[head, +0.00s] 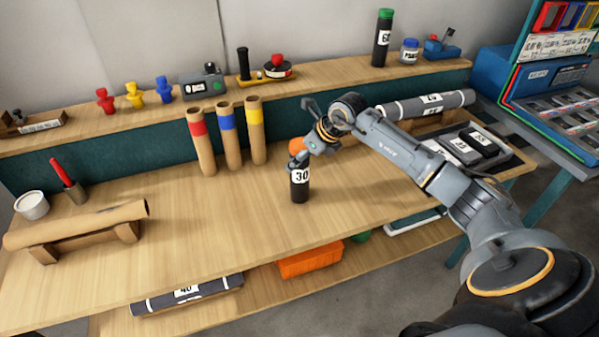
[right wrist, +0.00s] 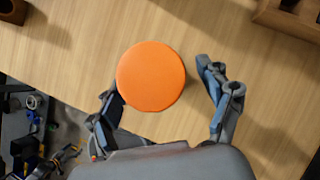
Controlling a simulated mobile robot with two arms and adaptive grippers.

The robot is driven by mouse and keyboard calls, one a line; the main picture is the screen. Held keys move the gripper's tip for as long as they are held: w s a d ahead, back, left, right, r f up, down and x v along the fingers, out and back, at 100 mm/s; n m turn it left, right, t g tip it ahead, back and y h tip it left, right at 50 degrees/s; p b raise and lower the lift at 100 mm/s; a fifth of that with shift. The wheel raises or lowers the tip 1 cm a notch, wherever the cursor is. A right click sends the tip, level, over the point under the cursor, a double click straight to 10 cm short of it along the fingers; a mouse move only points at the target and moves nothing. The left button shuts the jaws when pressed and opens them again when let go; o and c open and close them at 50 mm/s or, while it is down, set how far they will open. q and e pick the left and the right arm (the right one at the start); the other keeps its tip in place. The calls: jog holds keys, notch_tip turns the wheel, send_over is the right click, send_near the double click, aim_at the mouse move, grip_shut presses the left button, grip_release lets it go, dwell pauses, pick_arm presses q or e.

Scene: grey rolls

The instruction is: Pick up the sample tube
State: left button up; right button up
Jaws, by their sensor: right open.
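The sample tube (head: 299,188) is black with a white label reading 30 and an orange cap. It stands upright on the wooden bench in the head view. In the right wrist view its round orange cap (right wrist: 151,76) is seen from above. My right gripper (head: 299,158) is at the top of the tube, partly covering it. In the right wrist view its two fingers are open, one on each side of the cap, with a clear gap on the right and a smaller one on the left.
Three cardboard tubes (head: 230,138) with red, blue and yellow bands stand left of the sample tube. A brown roll (head: 75,225) lies on a stand at the left. A tray (head: 517,162) of labelled dark items is at the right. The bench front is clear.

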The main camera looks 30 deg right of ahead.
jog(key=shift+x, duration=0.75)
jog(key=shift+s, duration=0.1)
grip_shut()
jog(key=shift+r, duration=0.1)
jog(key=shift+r, duration=0.1)
